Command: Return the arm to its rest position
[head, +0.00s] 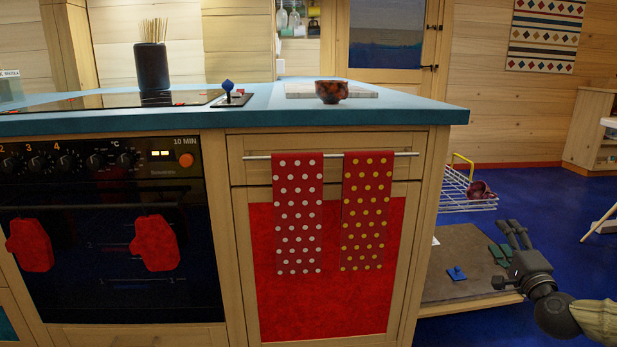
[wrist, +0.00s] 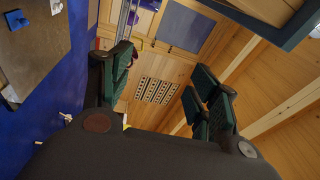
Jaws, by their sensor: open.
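My gripper (head: 508,242) is at the lower right of the head view, to the right of the kitchen counter (head: 440,116) and below its top. Its dark green-padded fingers are apart and nothing is between them. In the wrist view my gripper (wrist: 160,95) also shows its two fingers spread wide, with the wooden wall and ceiling beyond the gap. My arm enters the head view from the lower right edge.
A white wire rack (head: 466,192) holding a dark red object (head: 481,190) stands behind. A patterned bowl (head: 331,91) sits on the counter.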

